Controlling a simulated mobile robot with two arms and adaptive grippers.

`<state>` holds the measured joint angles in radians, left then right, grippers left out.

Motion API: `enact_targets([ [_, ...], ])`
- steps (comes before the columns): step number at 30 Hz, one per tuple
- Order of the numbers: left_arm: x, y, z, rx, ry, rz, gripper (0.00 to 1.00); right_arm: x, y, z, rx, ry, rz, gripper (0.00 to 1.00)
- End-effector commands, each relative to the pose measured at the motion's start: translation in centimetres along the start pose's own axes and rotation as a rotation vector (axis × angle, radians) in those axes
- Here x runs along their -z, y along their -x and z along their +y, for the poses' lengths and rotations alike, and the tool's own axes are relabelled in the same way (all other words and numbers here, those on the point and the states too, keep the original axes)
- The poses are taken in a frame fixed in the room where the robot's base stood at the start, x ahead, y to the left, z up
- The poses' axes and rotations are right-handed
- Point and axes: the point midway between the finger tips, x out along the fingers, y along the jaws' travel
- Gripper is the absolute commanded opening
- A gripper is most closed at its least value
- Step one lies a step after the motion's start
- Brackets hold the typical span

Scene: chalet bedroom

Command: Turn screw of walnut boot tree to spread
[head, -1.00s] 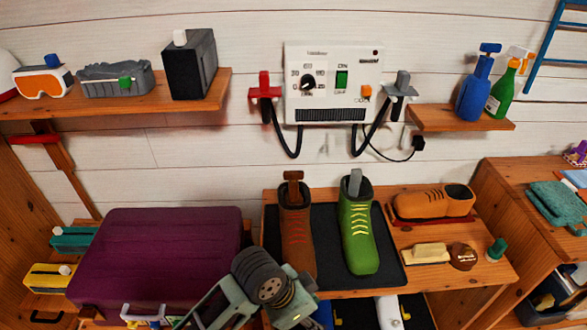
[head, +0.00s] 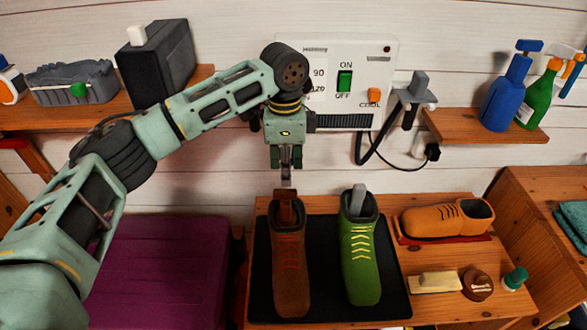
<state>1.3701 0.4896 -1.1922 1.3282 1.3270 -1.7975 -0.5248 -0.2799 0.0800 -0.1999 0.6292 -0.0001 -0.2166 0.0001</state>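A brown boot (head: 292,262) with red laces stands on a black mat (head: 395,290). A brown upright piece (head: 287,207), probably the walnut boot tree's handle, sticks up from its opening. My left gripper (head: 286,182) points down right above this piece and partly hides its top. Its fingers look close together, seen from the side; I cannot tell whether they touch or hold the piece. A green boot (head: 360,268) with a grey upright piece (head: 358,200) stands to the right. My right gripper is not in view.
A wall dryer (head: 385,70) is partly behind my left arm, its grey nozzle (head: 412,90) on the right. A tan shoe (head: 440,220), a brush (head: 435,282) and a round tin (head: 477,285) lie right of the mat. A purple case (head: 160,285) is at left.

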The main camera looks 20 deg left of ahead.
Motion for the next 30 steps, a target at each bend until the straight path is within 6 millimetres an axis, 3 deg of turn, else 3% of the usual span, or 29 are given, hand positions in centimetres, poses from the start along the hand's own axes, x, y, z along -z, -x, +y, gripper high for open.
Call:
enact_targets([
  [3,-0.3,0.2,-0.2,-0.002,0.003,-0.003,0.36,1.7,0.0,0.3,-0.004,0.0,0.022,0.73],
  [5,-0.3,-0.4,-0.2,-0.002,0.003,-0.003,0.36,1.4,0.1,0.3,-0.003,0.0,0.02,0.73],
  [12,-0.4,-4.2,-0.2,-0.001,0.003,-0.004,0.36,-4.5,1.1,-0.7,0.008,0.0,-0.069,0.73],
  [15,-0.3,-5.6,-0.2,-0.001,0.003,-0.002,0.36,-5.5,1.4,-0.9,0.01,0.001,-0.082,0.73],
  [19,-0.3,-6.8,-0.2,0.001,0.003,-0.001,0.36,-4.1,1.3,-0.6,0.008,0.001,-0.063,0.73],
  [24,-0.3,-7.2,-0.2,0.002,0.002,-0.001,0.36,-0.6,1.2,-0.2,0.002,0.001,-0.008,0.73],
  [30,-0.3,-7.3,-0.2,0.002,0.002,-0.001,0.32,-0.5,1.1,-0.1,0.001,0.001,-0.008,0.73],
])
